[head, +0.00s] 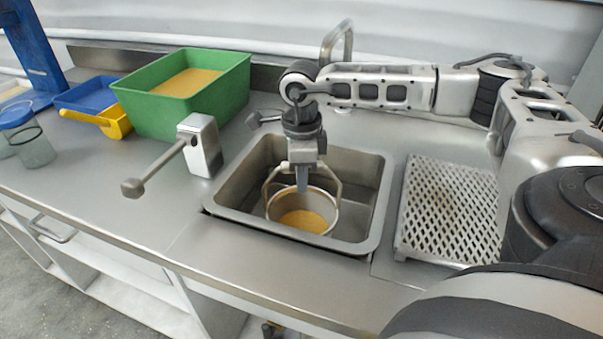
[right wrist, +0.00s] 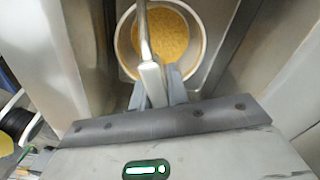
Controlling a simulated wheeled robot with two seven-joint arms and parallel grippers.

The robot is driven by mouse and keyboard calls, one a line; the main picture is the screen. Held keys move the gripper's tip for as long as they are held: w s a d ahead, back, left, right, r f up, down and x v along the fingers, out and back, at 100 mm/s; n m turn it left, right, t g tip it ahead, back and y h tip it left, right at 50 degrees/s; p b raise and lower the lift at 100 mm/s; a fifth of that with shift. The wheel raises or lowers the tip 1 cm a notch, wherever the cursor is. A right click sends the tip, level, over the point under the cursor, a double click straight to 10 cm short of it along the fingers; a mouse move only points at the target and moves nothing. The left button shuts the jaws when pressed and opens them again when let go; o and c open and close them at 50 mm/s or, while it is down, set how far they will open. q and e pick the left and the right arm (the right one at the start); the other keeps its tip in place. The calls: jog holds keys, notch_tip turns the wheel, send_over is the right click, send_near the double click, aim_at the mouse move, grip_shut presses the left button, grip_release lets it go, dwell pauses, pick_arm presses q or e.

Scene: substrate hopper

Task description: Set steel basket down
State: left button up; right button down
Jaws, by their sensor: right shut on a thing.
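The steel basket (head: 329,213) is a round metal pail with a hoop handle and a layer of yellow-brown grains inside. It is inside the sink (head: 374,185); whether it touches the sink floor I cannot tell. My right gripper (head: 302,186) is above it, shut on the handle. In the right wrist view the fingers of the right gripper (right wrist: 158,92) close on the handle, with the basket (right wrist: 128,45) and its grains below. My left gripper is not in view.
A perforated draining rack (head: 450,210) stands right of the sink. A metal post with a lever (head: 200,147) stands at the sink's left. A green bin (head: 215,100) of grains, a blue tray (head: 88,92), a yellow scoop (head: 115,123) and a glass beaker (head: 33,150) are further left. A faucet (head: 338,40) is behind.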

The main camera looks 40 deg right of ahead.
jog(key=shift+f, duration=0.15)
jog(key=c, duration=1.4)
grip_release()
jog(key=shift+o, duration=0.2)
jog(key=shift+r, duration=0.2)
notch_tip(320, 180, up, 12)
jog(key=shift+f, duration=0.15)
jog(key=shift+r, duration=0.2)
